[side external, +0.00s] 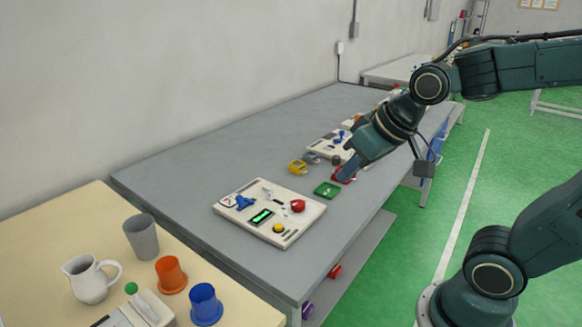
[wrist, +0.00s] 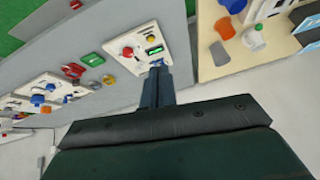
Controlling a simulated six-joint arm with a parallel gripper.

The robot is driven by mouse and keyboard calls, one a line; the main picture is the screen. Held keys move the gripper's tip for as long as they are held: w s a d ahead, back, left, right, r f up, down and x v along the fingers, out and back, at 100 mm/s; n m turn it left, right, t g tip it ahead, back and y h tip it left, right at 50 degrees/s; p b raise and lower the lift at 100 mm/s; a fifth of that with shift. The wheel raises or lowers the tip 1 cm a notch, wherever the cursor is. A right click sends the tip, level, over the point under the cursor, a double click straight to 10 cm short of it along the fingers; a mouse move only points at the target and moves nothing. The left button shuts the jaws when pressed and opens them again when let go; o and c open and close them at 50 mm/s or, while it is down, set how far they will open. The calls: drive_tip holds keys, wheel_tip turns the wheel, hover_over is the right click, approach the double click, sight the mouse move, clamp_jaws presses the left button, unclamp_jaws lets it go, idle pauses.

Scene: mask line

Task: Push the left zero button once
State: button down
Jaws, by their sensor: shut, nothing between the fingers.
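A white control panel (side external: 272,228) lies on the grey bench, with a green-lit display (side external: 262,216), a yellow button (side external: 278,228), a red knob (side external: 298,206) and a blue handle (side external: 243,202). The panel also shows in the wrist view (wrist: 117,47), with the yellow button (wrist: 152,37) beside the display. No zero label is legible, so I cannot tell which button is the zero one. My gripper (side external: 346,175) is shut and empty, pointing down over the bench to the right of this panel, beside a red block. In the wrist view its fingers (wrist: 157,72) overlap the panel's edge.
A green block (side external: 327,189) and a yellow piece (side external: 297,167) lie near my gripper. A second white panel (side external: 330,147) stands behind. A beige table (side external: 60,240) at the front left holds a white jug (side external: 88,280), a grey cup (side external: 141,238), an orange cup (side external: 171,275) and a blue cup (side external: 205,304).

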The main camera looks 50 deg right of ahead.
drive_tip(key=w+d+f+m+t, duration=0.1)
drive_tip(key=w+f+m, duration=0.3)
drive_tip(key=w, duration=0.7)
drive_tip(key=m+t, duration=0.2)
hover_over(282, 230)
wheel_tip(282, 230, down, 9)
drive_tip(key=shift+y, duration=0.4)
drive_tip(key=shift+f, duration=4.35)
drive_tip(key=shift+f, duration=0.85)
drive_tip(key=shift+r, duration=0.85)
